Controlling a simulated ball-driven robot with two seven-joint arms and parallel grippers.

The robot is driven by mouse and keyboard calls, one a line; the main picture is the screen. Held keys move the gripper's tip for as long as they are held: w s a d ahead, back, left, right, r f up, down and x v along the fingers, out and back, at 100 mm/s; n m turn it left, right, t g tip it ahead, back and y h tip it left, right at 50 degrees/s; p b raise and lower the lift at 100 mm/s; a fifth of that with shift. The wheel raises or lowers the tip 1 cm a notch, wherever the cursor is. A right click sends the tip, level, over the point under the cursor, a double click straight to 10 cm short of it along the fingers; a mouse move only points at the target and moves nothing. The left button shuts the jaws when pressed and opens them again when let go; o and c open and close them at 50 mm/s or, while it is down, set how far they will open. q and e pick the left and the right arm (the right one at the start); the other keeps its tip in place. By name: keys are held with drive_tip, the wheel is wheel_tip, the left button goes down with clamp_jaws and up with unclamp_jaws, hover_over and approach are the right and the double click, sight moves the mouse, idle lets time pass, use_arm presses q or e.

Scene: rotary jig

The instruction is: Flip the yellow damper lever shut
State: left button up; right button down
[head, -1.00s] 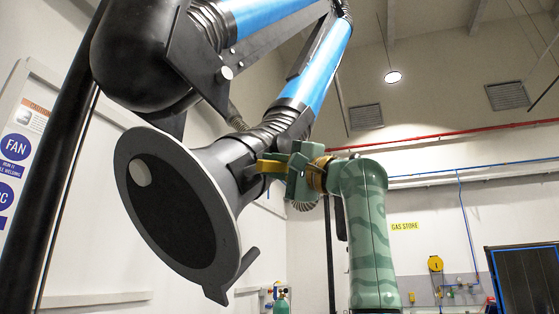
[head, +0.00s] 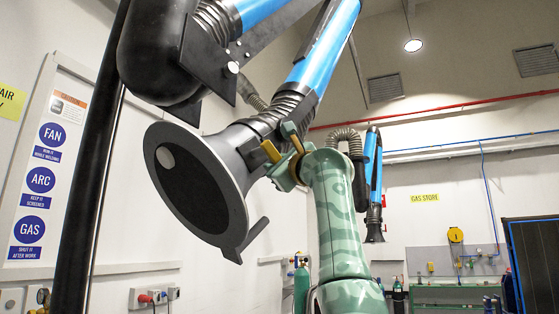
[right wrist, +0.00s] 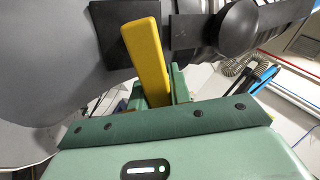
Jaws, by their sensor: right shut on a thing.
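The yellow damper lever (head: 271,151) is on the right side of the dark neck of the extraction hood (head: 226,165). It slants from upper left to lower right in the head view. In the right wrist view the lever (right wrist: 146,50) rises from between the green fingers, its free end up beside the black collar. My right gripper (head: 285,163) is shut on the lever, with its fingers right beside the hood neck. In the right wrist view the gripper (right wrist: 154,92) hides the lever's lower part. My left gripper is not in view.
The hood hangs from a blue duct arm (head: 325,50). A black post (head: 97,150) stands at left, before a sign board (head: 42,180). A second blue duct (head: 373,185) hangs behind my right arm. Open room lies to the right.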

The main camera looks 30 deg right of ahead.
drive_tip(key=shift+a+f+m+h+b, duration=0.15)
drive_tip(key=shift+f+m+h, duration=0.15)
drive_tip(key=shift+m, duration=0.5)
drive_tip(key=shift+a+f+m+h+b, duration=0.2)
drive_tip(key=shift+m+h, duration=0.2)
drive_tip(key=shift+m, duration=0.4)
drive_tip(key=c, duration=1.3)
unclamp_jaws()
drive_tip(key=b+v, duration=0.3)
drive_tip(key=v, duration=0.2)
drive_tip(key=b+v, duration=0.3)
drive_tip(key=v, duration=0.3)
drive_tip(key=b+v, duration=0.4)
drive_tip(key=v, duration=0.1)
drive_tip(key=shift+s+r, duration=0.3)
